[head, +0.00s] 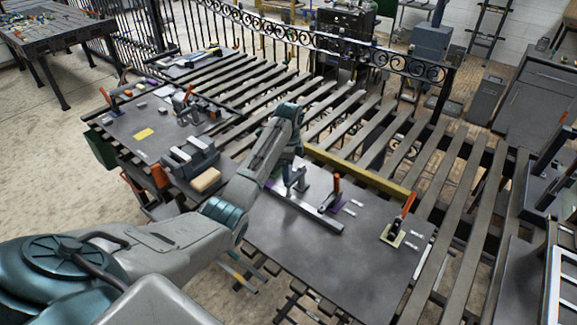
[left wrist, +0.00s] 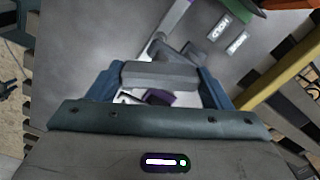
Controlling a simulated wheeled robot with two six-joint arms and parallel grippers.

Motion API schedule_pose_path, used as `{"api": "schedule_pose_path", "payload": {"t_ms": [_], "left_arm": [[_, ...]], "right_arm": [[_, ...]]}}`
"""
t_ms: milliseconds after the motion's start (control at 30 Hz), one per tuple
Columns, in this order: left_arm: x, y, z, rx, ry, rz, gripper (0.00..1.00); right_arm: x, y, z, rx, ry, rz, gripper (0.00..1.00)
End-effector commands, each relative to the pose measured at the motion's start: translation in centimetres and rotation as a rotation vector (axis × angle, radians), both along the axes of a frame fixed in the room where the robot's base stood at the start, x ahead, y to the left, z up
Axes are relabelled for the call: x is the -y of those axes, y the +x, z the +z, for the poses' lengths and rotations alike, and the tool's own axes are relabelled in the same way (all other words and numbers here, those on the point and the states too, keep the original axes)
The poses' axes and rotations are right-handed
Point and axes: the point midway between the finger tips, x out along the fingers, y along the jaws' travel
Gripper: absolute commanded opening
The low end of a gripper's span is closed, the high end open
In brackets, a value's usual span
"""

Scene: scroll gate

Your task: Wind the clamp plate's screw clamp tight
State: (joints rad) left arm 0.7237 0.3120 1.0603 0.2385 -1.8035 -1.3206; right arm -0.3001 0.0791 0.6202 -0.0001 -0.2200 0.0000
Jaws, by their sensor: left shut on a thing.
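A grey screw clamp (head: 293,182) stands at the far left part of the dark clamp plate (head: 325,245), by a long pale metal bar (head: 305,205) lying on it. My left gripper (head: 296,158) comes down over the clamp from above. In the left wrist view, the blue fingers of my left gripper (left wrist: 160,78) sit on either side of a grey block-like handle (left wrist: 160,72), shut on it. Parts of the clamp show beyond it, with a purple piece below. The screw's lower end is hidden, so I cannot tell how tight it is. My right gripper is not in view.
A yellow bar (head: 360,174) runs along the far edge. Another dark worktop with a grey vise (head: 190,157) lies to the left. The plate's near part is bare.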

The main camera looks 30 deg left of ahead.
Motion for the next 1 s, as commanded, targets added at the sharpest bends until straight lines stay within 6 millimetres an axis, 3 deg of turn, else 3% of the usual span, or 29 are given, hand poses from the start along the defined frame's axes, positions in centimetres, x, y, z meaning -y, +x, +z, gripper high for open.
{"api": "schedule_pose_path", "payload": {"t_ms": [433,1000], "left_arm": [[-0.03,0.25,0.44,0.009,0.001,-0.261,0.5],[-0.05,0.29,0.5,0.011,0.003,-0.313,0.5]], "right_arm": [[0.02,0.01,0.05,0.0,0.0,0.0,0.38],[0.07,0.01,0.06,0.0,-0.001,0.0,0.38]]}}
